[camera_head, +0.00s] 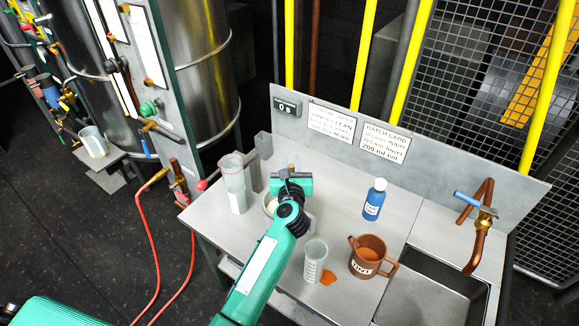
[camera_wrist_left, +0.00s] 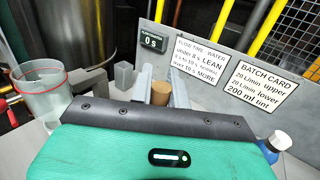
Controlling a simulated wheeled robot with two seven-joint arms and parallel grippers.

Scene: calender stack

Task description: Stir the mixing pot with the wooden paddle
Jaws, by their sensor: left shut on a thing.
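My left gripper (camera_head: 291,187) is over the bench, above a round pot (camera_head: 269,204). The pot is mostly hidden by my wrist; only part of its rim and pale inside shows at the left. In the left wrist view, a brown wooden cylinder end (camera_wrist_left: 160,93) stands between the two grey fingers (camera_wrist_left: 162,86), which are shut on it. It looks like the top of the wooden paddle; its lower part is hidden, so I cannot tell how deep it reaches into the pot. My right gripper is not in view.
A tall clear jug (camera_head: 234,183) stands left of the pot. A sink (camera_head: 430,290) is far right. The timer (camera_wrist_left: 152,41) reads 0 s.

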